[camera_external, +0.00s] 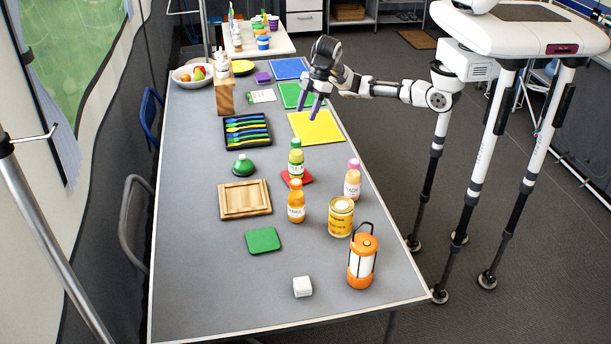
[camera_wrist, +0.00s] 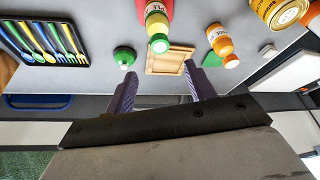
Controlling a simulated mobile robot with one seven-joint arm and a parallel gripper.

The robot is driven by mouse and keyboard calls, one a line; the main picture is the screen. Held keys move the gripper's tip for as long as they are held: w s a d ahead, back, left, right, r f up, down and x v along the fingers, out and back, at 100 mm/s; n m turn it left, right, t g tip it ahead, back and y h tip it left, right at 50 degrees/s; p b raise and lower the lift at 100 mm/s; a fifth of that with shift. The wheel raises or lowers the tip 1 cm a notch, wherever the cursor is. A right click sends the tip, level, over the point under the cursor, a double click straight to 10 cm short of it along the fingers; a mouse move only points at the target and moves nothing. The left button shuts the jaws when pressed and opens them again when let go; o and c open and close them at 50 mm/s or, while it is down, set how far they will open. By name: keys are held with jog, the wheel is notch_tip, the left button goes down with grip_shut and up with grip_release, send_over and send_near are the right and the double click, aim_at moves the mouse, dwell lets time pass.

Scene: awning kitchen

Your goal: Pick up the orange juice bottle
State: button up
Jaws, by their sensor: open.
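The orange juice bottle (camera_external: 296,204) stands upright on the grey table, with an orange cap and a pale label. It also shows in the wrist view (camera_wrist: 221,45), up and right of my fingers. My gripper (camera_external: 308,111) is open and empty above the table near the yellow mat, well behind the bottle. In the wrist view my two fingers (camera_wrist: 160,72) point apart with nothing between them. A green-capped bottle (camera_external: 296,158) stands between my gripper and the orange juice bottle, by a red board (camera_external: 307,177).
Near the orange juice bottle are a wooden board (camera_external: 245,199), a yellow can (camera_external: 341,217), a pink-capped bottle (camera_external: 353,180) and an orange lantern (camera_external: 361,265). A cutlery tray (camera_external: 262,144) lies farther back. The front left of the table is clear.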

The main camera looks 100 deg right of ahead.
dwell(0.3)
jog(key=o, duration=0.4)
jog(key=m+g+h+p, duration=0.2)
jog(key=m+g+p, duration=0.15)
jog(key=m, duration=1.05)
send_over(296, 192)
jog(key=d, duration=0.2)
jog(key=shift+s+d+f+g+b, duration=0.1)
jog(key=shift+s+f+g+b, duration=0.1)
jog(key=shift+f, duration=0.35)
jog(key=shift+s+d+f+g+b, duration=0.1)
jog(key=shift+s+f+b, duration=0.05)
jog(key=shift+f, duration=0.4)
jog(key=shift+a+f, duration=0.15)
jog(key=shift+a, duration=0.05)
jog(key=shift+m, duration=0.3)
notch_tip(296, 192, down, 8)
jog(key=shift+r+p, duration=0.1)
jog(key=shift+p, duration=0.35)
jog(key=shift+w+a+f+p, duration=0.15)
jog(key=shift+f+p, duration=0.25)
jog(key=shift+f, duration=1.05)
jog(key=shift+w+a+f+p, duration=0.15)
jog(key=shift+f+p, duration=0.2)
jog(key=shift+f, duration=1.1)
